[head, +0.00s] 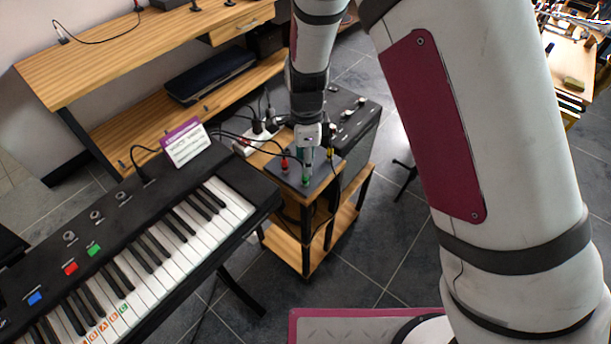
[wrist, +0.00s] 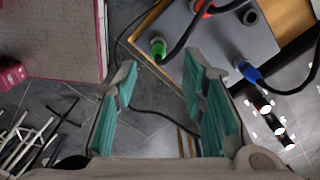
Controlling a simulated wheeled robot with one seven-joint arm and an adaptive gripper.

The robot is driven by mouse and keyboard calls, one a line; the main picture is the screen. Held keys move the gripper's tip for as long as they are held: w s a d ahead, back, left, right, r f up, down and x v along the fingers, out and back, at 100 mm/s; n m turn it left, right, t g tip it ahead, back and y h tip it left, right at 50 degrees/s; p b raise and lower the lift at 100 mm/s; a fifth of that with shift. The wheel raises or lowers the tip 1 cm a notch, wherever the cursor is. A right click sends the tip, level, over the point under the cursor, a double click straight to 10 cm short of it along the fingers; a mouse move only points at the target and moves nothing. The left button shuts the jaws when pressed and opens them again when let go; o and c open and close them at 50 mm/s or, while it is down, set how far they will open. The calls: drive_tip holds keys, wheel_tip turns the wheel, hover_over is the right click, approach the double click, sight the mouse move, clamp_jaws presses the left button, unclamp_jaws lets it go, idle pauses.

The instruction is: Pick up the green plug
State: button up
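The green plug (wrist: 158,47) stands in the near edge of a grey box (wrist: 225,42), a black cable running from it. In the wrist view it shows beyond my gripper (wrist: 158,82), roughly midway between the two teal fingers. The fingers are wide apart with nothing between them. In the head view my gripper (head: 305,156) hangs over the box, and the green plug (head: 306,181) shows just below it. My arm hides part of the box top. Whether a finger touches the plug cannot be told.
A red plug (wrist: 204,9) and a blue plug (wrist: 248,72) stand in the same box, their cables looping close by. The box sits on a wooden stand (head: 304,268). A keyboard (head: 140,250) is left of it, and a black amplifier (head: 352,120) behind right.

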sight(305, 178)
drive_tip(key=shift+s+a+f, duration=0.1)
drive_tip(key=shift+f, duration=3.2)
clamp_jaws()
